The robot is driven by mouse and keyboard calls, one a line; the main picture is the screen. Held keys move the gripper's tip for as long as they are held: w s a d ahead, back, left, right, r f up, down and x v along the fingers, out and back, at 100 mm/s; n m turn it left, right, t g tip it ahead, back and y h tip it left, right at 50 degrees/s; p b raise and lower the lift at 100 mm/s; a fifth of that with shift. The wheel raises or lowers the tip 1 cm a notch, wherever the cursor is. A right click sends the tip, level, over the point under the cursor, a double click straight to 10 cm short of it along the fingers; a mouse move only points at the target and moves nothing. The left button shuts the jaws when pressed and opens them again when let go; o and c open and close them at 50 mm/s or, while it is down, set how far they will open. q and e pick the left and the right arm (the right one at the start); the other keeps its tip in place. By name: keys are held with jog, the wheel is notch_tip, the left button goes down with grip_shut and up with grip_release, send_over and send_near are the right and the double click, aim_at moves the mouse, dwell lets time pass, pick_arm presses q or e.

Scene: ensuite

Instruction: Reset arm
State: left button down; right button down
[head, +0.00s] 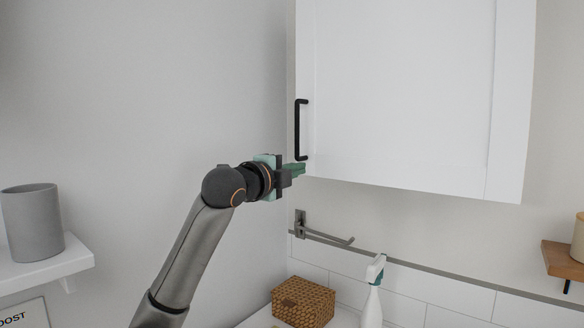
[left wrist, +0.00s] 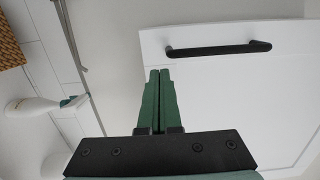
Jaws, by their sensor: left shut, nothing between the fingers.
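My left arm reaches up from the bottom of the head view. My left gripper (head: 300,169) is shut and empty, beside the lower left corner of a white wall cabinet. In the left wrist view its two green fingers (left wrist: 159,76) are together, with nothing between them. The white cabinet door (head: 400,90) is closed and also fills the right of the left wrist view (left wrist: 240,85). Its black handle (head: 299,130) stands just above the gripper in the head view and also shows in the left wrist view (left wrist: 218,49). My right gripper is not in view.
Below the cabinet are a metal wall bracket (head: 325,236), a white spray bottle (head: 373,305) and a woven basket (head: 303,302). A grey cup (head: 33,222) stands on a white shelf (head: 45,270) at left. A small wooden shelf (head: 562,262) is at right.

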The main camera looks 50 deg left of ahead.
pick_arm(q)
jog(key=a+b+v, duration=0.1)
jog(key=b+v, duration=0.3)
jog(key=v, duration=0.5)
jog(key=shift+s+d, duration=0.2)
jog(key=shift+s, duration=0.35)
